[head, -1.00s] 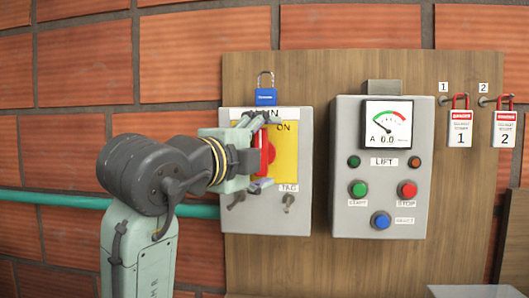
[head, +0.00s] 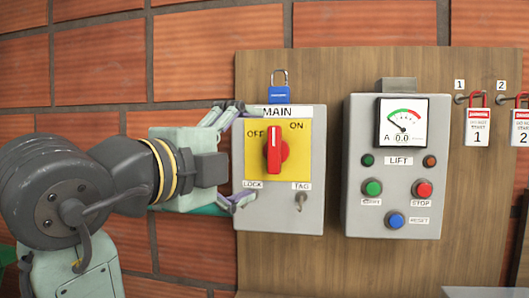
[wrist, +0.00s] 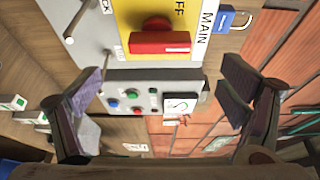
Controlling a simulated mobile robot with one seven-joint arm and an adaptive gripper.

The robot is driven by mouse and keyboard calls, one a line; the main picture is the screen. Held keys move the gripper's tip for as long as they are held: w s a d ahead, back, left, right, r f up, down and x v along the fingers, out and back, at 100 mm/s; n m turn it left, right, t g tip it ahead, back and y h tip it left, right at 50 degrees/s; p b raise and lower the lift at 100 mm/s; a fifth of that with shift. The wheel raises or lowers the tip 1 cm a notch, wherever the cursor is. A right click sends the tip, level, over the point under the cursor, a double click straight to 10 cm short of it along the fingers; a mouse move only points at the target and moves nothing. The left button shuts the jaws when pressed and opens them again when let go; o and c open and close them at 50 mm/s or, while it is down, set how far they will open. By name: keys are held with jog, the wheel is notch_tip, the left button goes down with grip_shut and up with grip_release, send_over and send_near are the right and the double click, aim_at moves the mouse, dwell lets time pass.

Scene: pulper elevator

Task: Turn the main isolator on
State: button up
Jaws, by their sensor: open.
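The main isolator is a grey box (head: 235,170) labelled MAIN, with a yellow plate (head: 298,165) marked OFF at upper left and ON at upper right. Its red handle (head: 273,151) stands about upright, its top between the two marks. In the wrist view the red handle (wrist: 160,43) lies across the top. My gripper (head: 237,157) is open and empty at the box's left side, its fingers spread above and below the handle's height and apart from it. The open fingers also show in the wrist view (wrist: 165,93), with the handle beyond them.
A blue padlock (head: 279,93) sits on top of the isolator box. A grey lift panel (head: 400,220) with a meter and several buttons stands to the right. LOCK and TAG pegs project below the handle.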

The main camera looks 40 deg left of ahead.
jog(key=shift+s+d, duration=0.2)
jog(key=shift+s, duration=1.05)
